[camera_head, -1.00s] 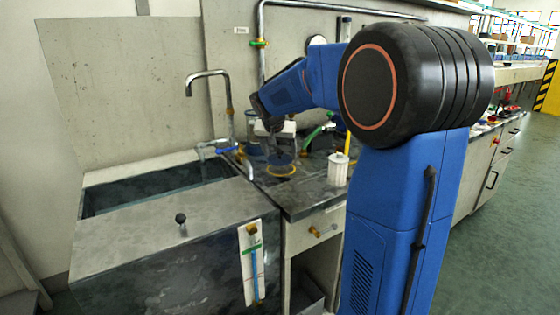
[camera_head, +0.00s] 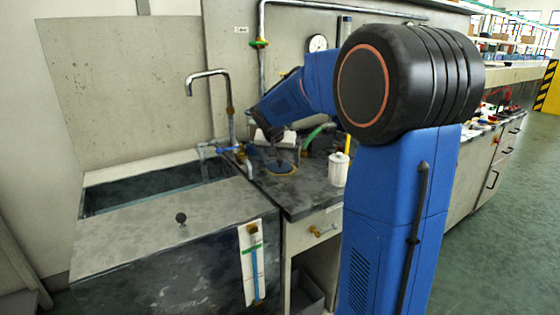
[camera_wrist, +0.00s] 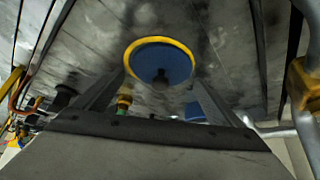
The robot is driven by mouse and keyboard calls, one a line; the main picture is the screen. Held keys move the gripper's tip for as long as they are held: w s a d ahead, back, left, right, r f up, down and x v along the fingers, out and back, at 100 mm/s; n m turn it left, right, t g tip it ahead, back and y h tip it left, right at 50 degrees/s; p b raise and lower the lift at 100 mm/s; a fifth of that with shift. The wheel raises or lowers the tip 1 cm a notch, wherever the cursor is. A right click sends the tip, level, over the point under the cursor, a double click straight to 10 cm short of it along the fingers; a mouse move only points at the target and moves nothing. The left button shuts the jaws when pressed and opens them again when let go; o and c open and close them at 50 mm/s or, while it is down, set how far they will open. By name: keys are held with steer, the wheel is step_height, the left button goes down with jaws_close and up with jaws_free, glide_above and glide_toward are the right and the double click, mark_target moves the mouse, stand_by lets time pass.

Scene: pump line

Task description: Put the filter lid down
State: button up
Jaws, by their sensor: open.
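The filter lid is a blue disc with a dark knob; in the head view the lid (camera_head: 279,167) lies flat on the bench, within a yellow ring (camera_head: 291,172). In the wrist view the lid (camera_wrist: 158,58) fills most of the yellow ring (camera_wrist: 131,56), whose rim shows around it. My gripper (camera_wrist: 161,84) is open, with one finger on each side of the knob and a gap to it. In the head view my gripper (camera_head: 278,148) is above the lid, small and partly dark against the bench.
A white ribbed cartridge (camera_head: 338,170) stands at the bench's front edge, right of the lid. A sink (camera_head: 150,193) with a tall tap (camera_head: 229,110) is on the left. Pipes and a gauge (camera_head: 318,43) are on the back wall. Bare bench (camera_head: 310,190) lies in front of the lid.

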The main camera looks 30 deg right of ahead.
steer(key=v, duration=1.2)
steer(key=shift+r, duration=0.2)
steer(key=shift+s, duration=0.1)
